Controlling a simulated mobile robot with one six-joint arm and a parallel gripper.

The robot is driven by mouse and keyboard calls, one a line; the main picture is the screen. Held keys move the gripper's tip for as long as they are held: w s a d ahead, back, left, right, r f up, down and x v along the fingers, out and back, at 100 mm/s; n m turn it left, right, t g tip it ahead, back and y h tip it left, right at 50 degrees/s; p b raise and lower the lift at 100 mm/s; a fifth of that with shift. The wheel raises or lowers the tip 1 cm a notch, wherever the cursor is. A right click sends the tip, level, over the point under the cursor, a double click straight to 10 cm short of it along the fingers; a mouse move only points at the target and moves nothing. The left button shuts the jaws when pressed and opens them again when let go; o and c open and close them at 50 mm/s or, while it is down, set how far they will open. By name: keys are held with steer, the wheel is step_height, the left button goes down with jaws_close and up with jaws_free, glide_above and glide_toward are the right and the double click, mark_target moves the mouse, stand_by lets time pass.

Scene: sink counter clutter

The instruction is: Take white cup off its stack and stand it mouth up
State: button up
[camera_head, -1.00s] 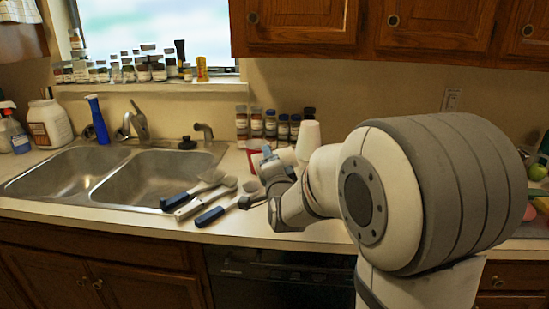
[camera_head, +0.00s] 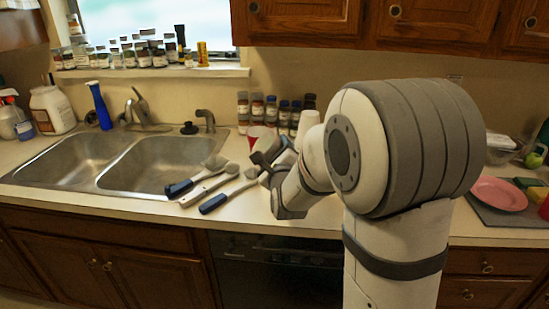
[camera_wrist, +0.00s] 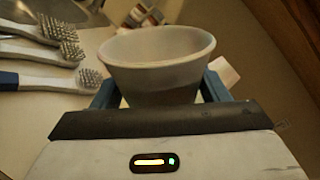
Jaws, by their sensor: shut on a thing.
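A white cup (camera_wrist: 157,75) fills the middle of the wrist view. Its wide open rim faces up in that picture, and I see a little of its inside. My gripper (camera_head: 272,157) is shut on it, with a blue finger on each side of its lower body. In the head view my gripper is low over the counter, right of the brushes, and mostly hides the held cup. Another white cup (camera_head: 307,122), narrow end up, stands behind my arm, its lower part hidden. I cannot tell whether the held cup touches the counter.
Several brushes (camera_head: 205,182) lie left of my gripper, close by. A red cup (camera_head: 257,134) and several spice jars (camera_head: 271,110) stand behind it. The sink (camera_head: 150,165) is to the left. A pink plate (camera_head: 499,194) lies far right. The counter's front edge is near.

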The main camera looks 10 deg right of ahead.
steer(key=m+b, duration=0.3)
steer(key=b, duration=0.1)
steer(key=shift+d+f+m, duration=0.15)
steer(key=shift+d+m, duration=0.05)
steer(key=shift+m, duration=0.2)
steer(key=m+b, duration=0.4)
steer(key=b, duration=0.1)
steer(key=shift+d, duration=0.15)
steer(key=m+b, duration=0.1)
steer(key=b, duration=0.2)
steer(key=shift+w, duration=0.1)
steer(key=b, duration=0.3)
steer(key=shift+d+m, duration=0.1)
steer(key=shift+m, duration=0.2)
step_height(320, 180, down, 10)
steer(key=b, duration=1.5)
steer(key=shift+f, duration=0.2)
step_height(320, 180, down, 2)
steer(key=b, duration=0.3)
steer(key=shift+f+b, duration=0.5)
steer(key=shift+b, duration=0.65)
